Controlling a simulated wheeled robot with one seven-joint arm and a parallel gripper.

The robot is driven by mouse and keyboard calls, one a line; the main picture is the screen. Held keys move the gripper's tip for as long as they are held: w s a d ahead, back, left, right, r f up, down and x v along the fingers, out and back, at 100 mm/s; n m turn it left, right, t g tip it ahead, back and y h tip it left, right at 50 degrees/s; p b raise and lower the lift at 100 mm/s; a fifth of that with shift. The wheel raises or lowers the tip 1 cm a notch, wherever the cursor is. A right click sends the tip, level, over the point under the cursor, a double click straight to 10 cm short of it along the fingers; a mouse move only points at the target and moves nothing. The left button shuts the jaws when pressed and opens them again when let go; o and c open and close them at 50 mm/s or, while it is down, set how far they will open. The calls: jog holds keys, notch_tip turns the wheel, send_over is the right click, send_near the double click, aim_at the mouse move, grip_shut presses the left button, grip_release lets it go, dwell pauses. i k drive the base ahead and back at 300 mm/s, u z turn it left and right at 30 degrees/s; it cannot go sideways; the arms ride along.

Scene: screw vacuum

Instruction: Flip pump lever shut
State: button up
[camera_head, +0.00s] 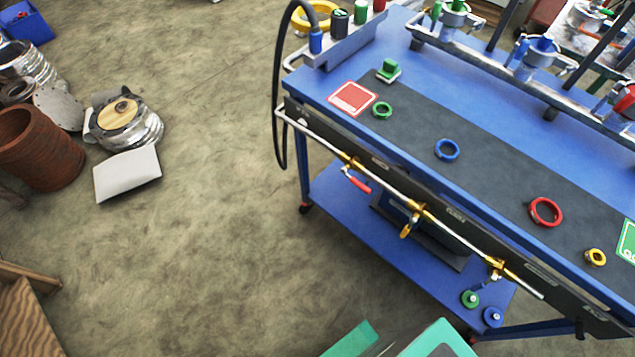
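A metal pipe (385,186) runs along the front side of a blue cart (330,215), with brass valves on it. A red-handled lever (357,181) sits at the left valve, lying roughly along the pipe. A yellow lever (406,229) at the middle valve hangs down across the pipe. A third brass valve (495,267) is at the right; its handle position is hard to tell. I cannot tell which of these is the pump lever. A dark box (440,237) stands on the lower shelf, partly hidden. My gripper is not in view.
Colored rings, including a red one (545,211), lie on the dark mat (480,165) on the cart top. A black hose (277,90) loops down at the cart's left end. Metal parts and a rusty cylinder (38,148) stand at left. The floor between is clear.

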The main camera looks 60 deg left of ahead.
aim_at(344, 169)
jog(key=u, duration=1.7)
